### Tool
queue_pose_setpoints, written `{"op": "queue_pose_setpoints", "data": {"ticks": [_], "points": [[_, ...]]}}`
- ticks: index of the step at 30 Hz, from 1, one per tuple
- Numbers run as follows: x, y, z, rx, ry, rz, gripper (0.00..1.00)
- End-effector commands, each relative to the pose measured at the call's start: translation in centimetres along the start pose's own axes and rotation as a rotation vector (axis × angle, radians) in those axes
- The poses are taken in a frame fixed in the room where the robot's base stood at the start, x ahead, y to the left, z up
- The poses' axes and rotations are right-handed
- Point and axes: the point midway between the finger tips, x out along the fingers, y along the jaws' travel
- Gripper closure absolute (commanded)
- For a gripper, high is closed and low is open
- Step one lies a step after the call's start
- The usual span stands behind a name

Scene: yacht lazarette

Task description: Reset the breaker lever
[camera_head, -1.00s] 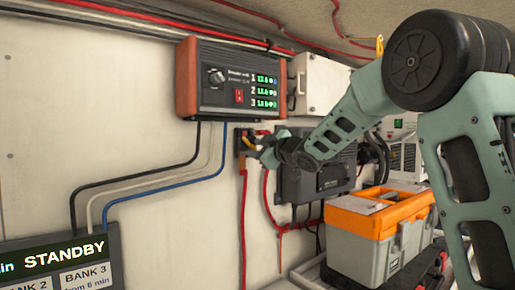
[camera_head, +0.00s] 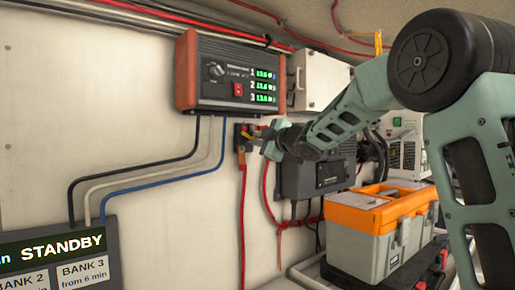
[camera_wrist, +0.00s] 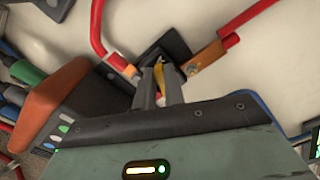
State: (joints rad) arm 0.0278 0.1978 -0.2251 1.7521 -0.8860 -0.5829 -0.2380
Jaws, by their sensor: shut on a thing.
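The breaker is a small dark block (camera_head: 239,132) on the white wall below the charger box. In the wrist view its dark body (camera_wrist: 168,47) sits between two red cables with copper-coloured lugs. The yellow breaker lever (camera_wrist: 159,75) stands out from it. My gripper (camera_wrist: 160,86) has its two grey fingers on either side of the lever and is shut on it. In the head view my gripper (camera_head: 259,136) reaches the breaker from the right. The lever's base and its exact tilt are partly hidden by the fingers.
A charger box with orange ends (camera_head: 228,75) hangs just above. A dark box (camera_head: 318,165) is mounted right of the breaker. An orange-lidded toolbox (camera_head: 375,225) stands lower right. A STANDBY sign (camera_head: 60,250) is lower left. Red cables (camera_head: 242,215) hang beneath.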

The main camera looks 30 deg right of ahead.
Motion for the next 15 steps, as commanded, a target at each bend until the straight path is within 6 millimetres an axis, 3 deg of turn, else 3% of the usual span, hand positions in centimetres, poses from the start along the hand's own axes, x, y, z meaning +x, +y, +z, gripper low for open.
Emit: {"op": "queue_pose_setpoints", "data": {"ticks": [15], "points": [[0.0, 1.4, -0.2, -0.388, 0.0, 0.0, 1.0]]}}
